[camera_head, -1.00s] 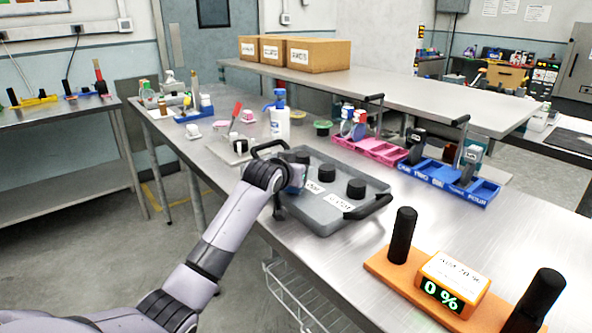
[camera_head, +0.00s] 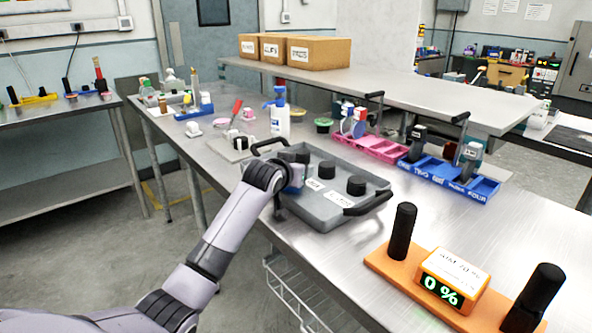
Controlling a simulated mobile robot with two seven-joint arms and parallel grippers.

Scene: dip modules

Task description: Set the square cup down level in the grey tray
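The grey tray (camera_head: 322,214) lies on the metal table, with black handles at its ends, several black round knobs and white labels inside. My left arm comes in from the left, and its wrist is over the tray's left edge. My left gripper (camera_head: 283,202) is mostly hidden behind the wrist, so its opening is unclear. A small blue-grey piece (camera_head: 297,178) shows just right of the wrist; I cannot tell if it is the square cup or part of the gripper. No square cup is clearly visible. My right gripper is out of view.
An orange stand (camera_head: 400,268) with black posts and a "0 %" display is at the front right. Pink (camera_head: 372,146) and blue (camera_head: 448,176) racks stand behind the tray. A white bottle (camera_head: 280,121) is beyond it. Bare tabletop lies right of the tray.

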